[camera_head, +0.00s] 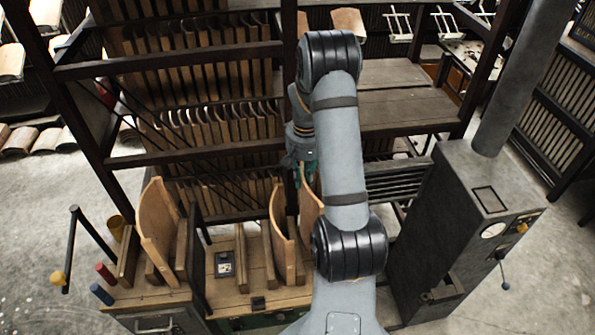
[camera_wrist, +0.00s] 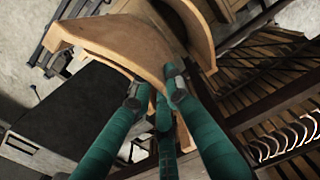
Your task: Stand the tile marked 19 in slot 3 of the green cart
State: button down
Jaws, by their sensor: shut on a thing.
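My gripper (camera_head: 303,172) reaches down over the right part of a wooden-topped cart (camera_head: 228,288), whose front shows green at the lower edge. It is shut on a curved wooden tile (camera_head: 311,208), partly hidden behind my arm. In the wrist view my teal fingers (camera_wrist: 155,88) close on the edge of this pale, curved tile (camera_wrist: 120,40). Another curved tile (camera_head: 283,235) stands upright on the cart just left of the held one. No number is legible on the tiles, and slot numbers cannot be read. Whether the held tile touches the cart is hidden.
A second stand with a tall curved tile (camera_head: 158,232) is at the left. A small dark device (camera_head: 224,264) lies on the cart top. A rack (camera_head: 190,75) full of tiles rises behind. A grey machine cabinet (camera_head: 455,235) stands close on the right.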

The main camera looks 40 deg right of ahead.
notch_tip(320, 180, down, 15)
jog(key=b, duration=1.1)
jog(key=shift+w+d, duration=0.1)
dwell(0.5)
jog(key=c, duration=1.7)
grip_release()
jog(key=shift+o, duration=0.4)
jog(key=shift+s, duration=0.2)
notch_tip(320, 180, up, 12)
jog(key=shift+f, duration=0.1)
